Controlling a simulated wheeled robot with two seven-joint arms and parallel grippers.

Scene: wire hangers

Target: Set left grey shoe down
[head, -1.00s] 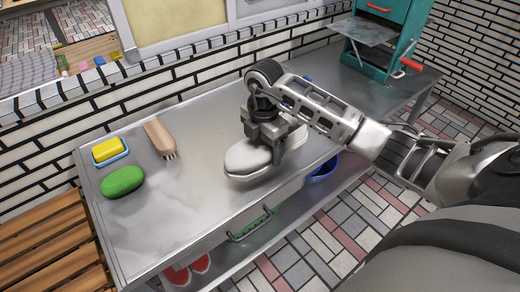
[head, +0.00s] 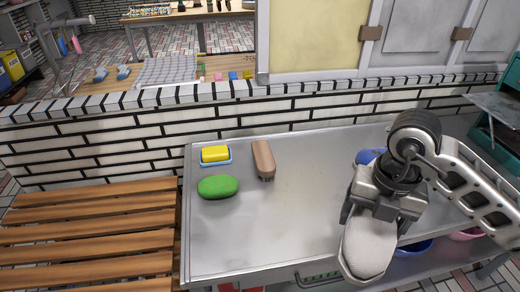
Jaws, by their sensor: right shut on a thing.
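A light grey shoe (head: 367,249) hangs below my right gripper (head: 376,217), its toe pointing down toward the front of the picture. My right gripper is shut on the shoe and covers its rear part. The shoe overlaps the front edge of the metal table (head: 300,225) in the head view; I cannot tell whether it touches the top. My left gripper is not in view.
A green oval (head: 217,187), a yellow sponge in a blue dish (head: 215,154) and a brush (head: 264,160) are on the table's left part. A blue object (head: 368,156) is behind the gripper. A slatted wooden bench (head: 90,235) stands left. The table's middle is clear.

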